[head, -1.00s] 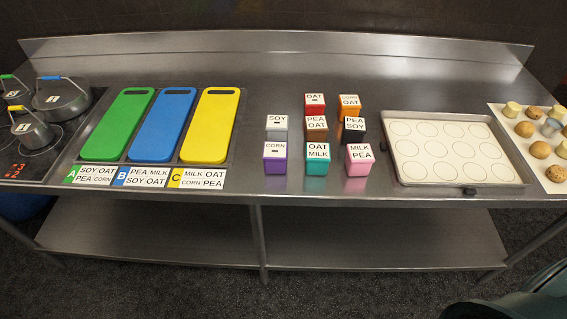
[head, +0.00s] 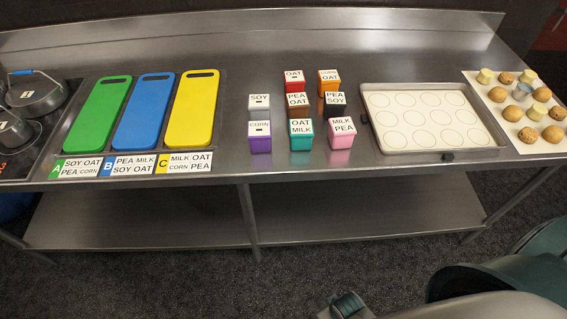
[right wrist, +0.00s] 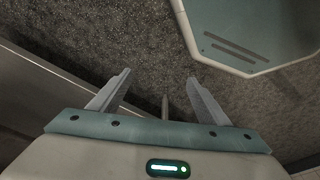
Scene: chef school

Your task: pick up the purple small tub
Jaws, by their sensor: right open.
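The purple small tub (head: 260,144) has a white top labelled CORN. In the head view it stands upright on the steel counter at the front left of a group of small tubs, just in front of the grey SOY tub (head: 259,107). My right arm shows at the lower right of the head view, well below and to the right of the purple tub; its fingers are not clear there. In the right wrist view my right gripper (right wrist: 160,92) is open and empty, with its two fingers apart over the dark floor. My left gripper is not in view.
A teal OAT MILK tub (head: 301,142) stands right of the purple one, and a pink tub (head: 341,140) beyond it. Green, blue and yellow boards (head: 192,112) lie to the left. A baking tray (head: 497,150) is to the right. The counter's front edge (head: 300,172) lies before the tubs.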

